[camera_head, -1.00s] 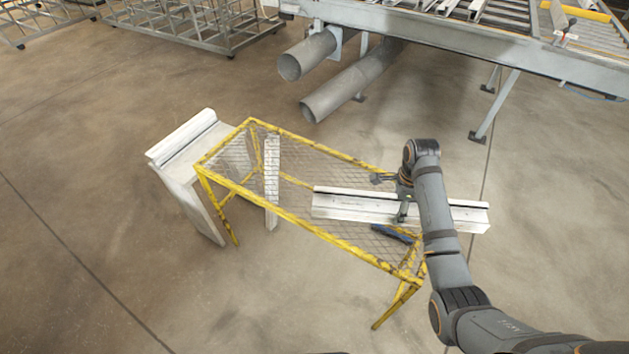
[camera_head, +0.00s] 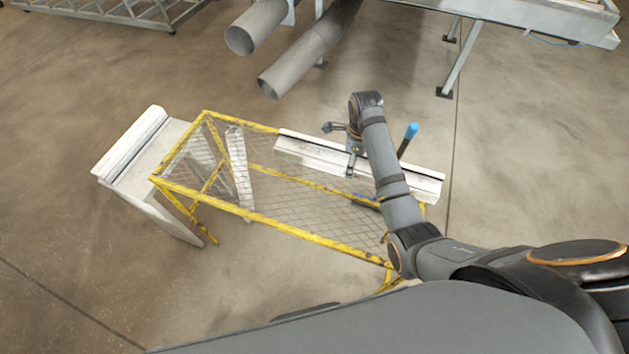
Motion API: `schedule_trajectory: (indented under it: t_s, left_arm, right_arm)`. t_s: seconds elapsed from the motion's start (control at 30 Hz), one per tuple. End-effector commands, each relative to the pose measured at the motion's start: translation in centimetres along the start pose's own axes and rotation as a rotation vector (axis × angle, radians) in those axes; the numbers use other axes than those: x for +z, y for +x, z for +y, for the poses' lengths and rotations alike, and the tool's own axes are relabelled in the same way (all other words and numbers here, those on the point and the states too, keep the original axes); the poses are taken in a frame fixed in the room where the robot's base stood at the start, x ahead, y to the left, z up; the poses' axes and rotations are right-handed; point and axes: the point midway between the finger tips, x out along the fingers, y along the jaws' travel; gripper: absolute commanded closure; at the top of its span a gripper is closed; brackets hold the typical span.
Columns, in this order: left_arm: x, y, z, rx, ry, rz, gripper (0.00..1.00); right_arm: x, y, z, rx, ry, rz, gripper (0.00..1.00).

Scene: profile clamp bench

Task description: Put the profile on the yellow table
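The profile (camera_head: 310,153) is a long whitish bar with a dark groove. In the head view it covers part of the far rail of the yellow table (camera_head: 285,229), running towards its right end. The table has a yellow frame and a wire mesh top. My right gripper (camera_head: 352,170) is at the middle of the profile and appears shut on it; its fingertips are small and partly hidden. The profile looks raised, but whether it touches the table I cannot tell. My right arm hides part of the profile. My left gripper is out of view.
A white stand (camera_head: 170,152) with another pale profile (camera_head: 130,150) on its edge is at the table's left end. A blue-tipped handle (camera_head: 409,137) stands behind the profile. Large grey pipes (camera_head: 310,55) and a metal rack (camera_head: 500,15) are at the back.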

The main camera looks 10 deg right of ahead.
Motion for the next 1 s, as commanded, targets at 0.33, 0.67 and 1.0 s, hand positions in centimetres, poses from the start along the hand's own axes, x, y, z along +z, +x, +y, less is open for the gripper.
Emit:
schedule_trajectory:
  t_s: [0.33,0.67,1.0]
  left_arm:
    - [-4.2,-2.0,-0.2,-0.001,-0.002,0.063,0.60]
    - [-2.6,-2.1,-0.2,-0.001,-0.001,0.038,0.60]
    - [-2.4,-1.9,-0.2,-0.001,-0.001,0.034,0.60]
  right_arm:
    - [5.3,5.3,4.7,0.000,-0.001,0.000,0.94]
    - [6.4,7.2,5.6,-0.001,0.000,0.000,0.94]
    - [6.6,10.6,5.7,-0.003,0.001,-0.001,0.94]
